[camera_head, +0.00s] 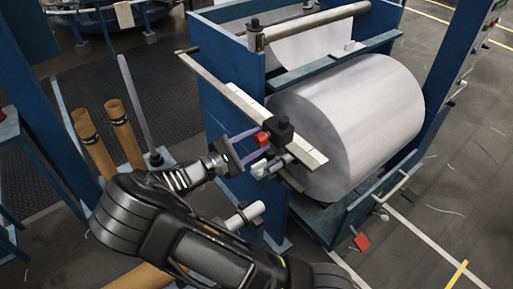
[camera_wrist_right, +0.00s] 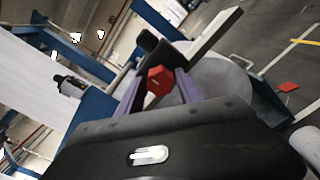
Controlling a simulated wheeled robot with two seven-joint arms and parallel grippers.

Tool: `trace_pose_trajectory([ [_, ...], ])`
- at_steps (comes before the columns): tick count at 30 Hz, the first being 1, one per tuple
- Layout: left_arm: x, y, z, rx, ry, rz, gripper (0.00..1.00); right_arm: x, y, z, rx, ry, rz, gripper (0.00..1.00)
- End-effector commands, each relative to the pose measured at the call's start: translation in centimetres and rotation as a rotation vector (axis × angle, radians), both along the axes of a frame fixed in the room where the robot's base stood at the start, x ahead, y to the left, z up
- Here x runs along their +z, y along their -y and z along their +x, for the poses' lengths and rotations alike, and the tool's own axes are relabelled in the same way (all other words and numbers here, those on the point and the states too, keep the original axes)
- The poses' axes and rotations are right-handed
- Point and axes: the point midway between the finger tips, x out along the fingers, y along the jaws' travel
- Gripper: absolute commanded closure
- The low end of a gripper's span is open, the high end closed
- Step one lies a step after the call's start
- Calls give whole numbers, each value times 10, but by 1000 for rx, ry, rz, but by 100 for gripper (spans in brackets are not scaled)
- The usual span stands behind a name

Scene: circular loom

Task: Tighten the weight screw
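The weight screw has a red head (camera_head: 261,139) and sits at a black weight block (camera_head: 279,129) on the pale bar (camera_head: 247,106) of the loom. In the right wrist view the red head (camera_wrist_right: 160,80) shows as a faceted knob in front of the dark block (camera_wrist_right: 150,43). My right gripper (camera_head: 264,139) has its two purple fingers apart, one on each side of the red head near the fingertips. The right wrist view shows the same (camera_wrist_right: 160,78); I cannot tell whether both fingers touch the head. My left gripper is not in view.
A large white roll (camera_head: 375,110) fills the blue frame (camera_head: 225,85) behind the bar. Brown tubes (camera_head: 123,130) stand at left.

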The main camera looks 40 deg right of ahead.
Motion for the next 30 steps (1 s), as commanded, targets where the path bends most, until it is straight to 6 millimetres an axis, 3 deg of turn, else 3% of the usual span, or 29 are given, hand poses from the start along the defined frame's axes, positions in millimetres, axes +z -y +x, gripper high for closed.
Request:
trace_pose_trajectory([
  [4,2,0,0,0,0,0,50,1,0,0,0,-3,0,45],
  [14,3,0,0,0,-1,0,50,1,-5,0,1,-5,0,45],
  [24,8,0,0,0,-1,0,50,1,-54,2,2,-6,1,45],
  [30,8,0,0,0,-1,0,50,1,-70,1,1,-5,1,45],
])
